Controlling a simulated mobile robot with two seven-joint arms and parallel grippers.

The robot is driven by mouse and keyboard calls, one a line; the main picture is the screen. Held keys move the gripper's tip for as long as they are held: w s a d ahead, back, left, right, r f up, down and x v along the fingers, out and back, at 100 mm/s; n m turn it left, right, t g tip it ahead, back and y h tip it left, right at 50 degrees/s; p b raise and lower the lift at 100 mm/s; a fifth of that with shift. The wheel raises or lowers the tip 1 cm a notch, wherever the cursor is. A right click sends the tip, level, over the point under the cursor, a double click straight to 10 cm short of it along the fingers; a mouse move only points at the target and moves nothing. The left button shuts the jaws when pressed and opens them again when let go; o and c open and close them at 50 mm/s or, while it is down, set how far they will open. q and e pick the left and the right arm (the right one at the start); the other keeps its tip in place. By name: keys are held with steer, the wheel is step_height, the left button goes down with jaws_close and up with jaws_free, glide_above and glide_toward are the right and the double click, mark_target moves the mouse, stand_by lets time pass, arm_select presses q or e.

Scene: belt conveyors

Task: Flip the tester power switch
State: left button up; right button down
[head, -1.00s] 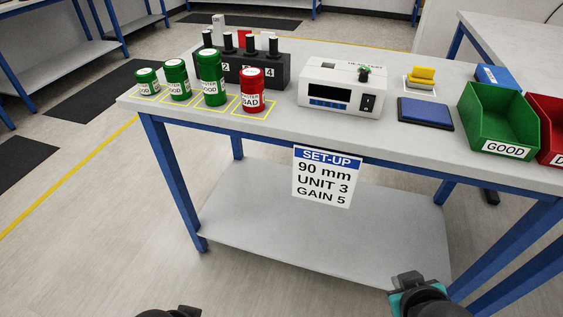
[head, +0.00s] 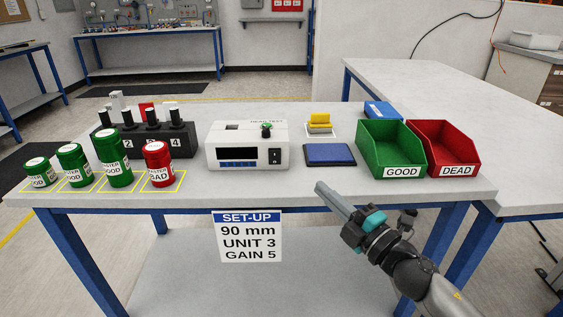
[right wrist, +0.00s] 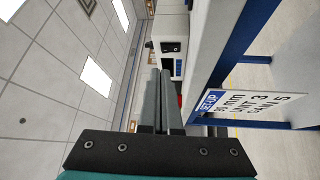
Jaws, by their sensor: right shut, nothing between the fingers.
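The white tester (head: 247,147) stands on the grey bench, with a dark display, a green knob on top and a black power switch (head: 275,156) at the right of its front. The tester also shows in the right wrist view (right wrist: 172,28), turned sideways, with the dark switch (right wrist: 171,47) on its face. My right gripper (head: 320,187) is shut and empty. Its fingers point up and left, in front of the bench edge, apart from the tester. Which way the switch is set is too small to tell. My left gripper is not in view.
A blue pad (head: 329,154) and a yellow block (head: 320,122) lie right of the tester. A green GOOD bin (head: 391,152) and red DEAD bin (head: 441,150) stand further right. Green and red jars and a black holder (head: 160,141) stand left. A set-up sign (head: 247,236) hangs in front.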

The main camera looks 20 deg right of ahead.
mark_target(275, 157)
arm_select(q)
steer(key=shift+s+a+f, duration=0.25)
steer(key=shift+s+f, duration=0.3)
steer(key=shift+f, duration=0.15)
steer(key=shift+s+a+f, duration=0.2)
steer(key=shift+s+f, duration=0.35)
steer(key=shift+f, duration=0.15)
arm_select(e)
steer(key=shift+a+f+n+g+y, duration=0.1)
steer(key=shift+a+n+g+y, duration=0.2)
steer(key=shift+n+y, duration=0.4)
steer(key=shift+a+n+g+y, duration=0.15)
steer(key=shift+n+g+y, duration=0.2)
steer(key=shift+n, duration=0.55)
steer(key=shift+a+f+n+g+y, duration=0.1)
steer(key=shift+a+n+g+y, duration=0.2)
steer(key=shift+n+y, duration=0.4)
